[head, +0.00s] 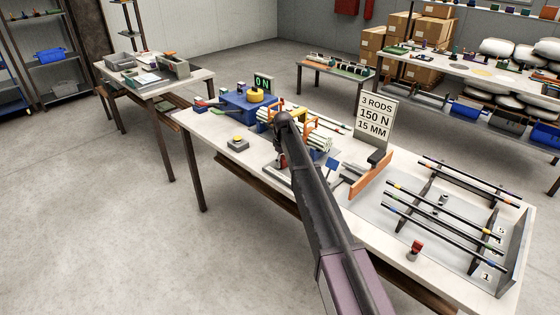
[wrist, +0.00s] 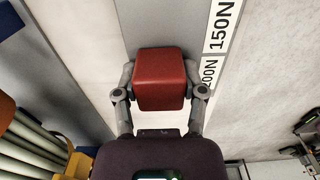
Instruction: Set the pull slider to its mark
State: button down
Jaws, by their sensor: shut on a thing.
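The pull slider's red block-shaped knob (wrist: 160,80) is in the middle of the wrist view. My gripper (wrist: 160,88) has one finger on each side of it and is shut on it. A white scale strip (wrist: 216,45) runs just right of the knob. Its 150N label is farther up the picture, and a partly covered label ending in 00N is beside the right finger. In the head view my gripper (head: 284,118) is over the bench, and my arm hides most of the slider. A sign (head: 375,117) reads 3 RODS, 150 N, 15 MM.
A small display (head: 263,83) reads 0 N above the blue machine (head: 240,103). Pale rods (wrist: 28,140) lie left of my gripper in the wrist view. A rack (head: 515,255) with several dark rods, an orange plate (head: 371,176) and a red-topped knob (head: 415,248) stand to the right.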

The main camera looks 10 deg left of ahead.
jog(key=s+d, duration=0.2)
jog(key=shift+s+d, duration=0.1)
jog(key=shift+d, duration=0.2)
jog(key=shift+c, duration=0.8)
grip_release()
jog(key=shift+w+a, duration=0.1)
jog(key=shift+w, duration=0.1)
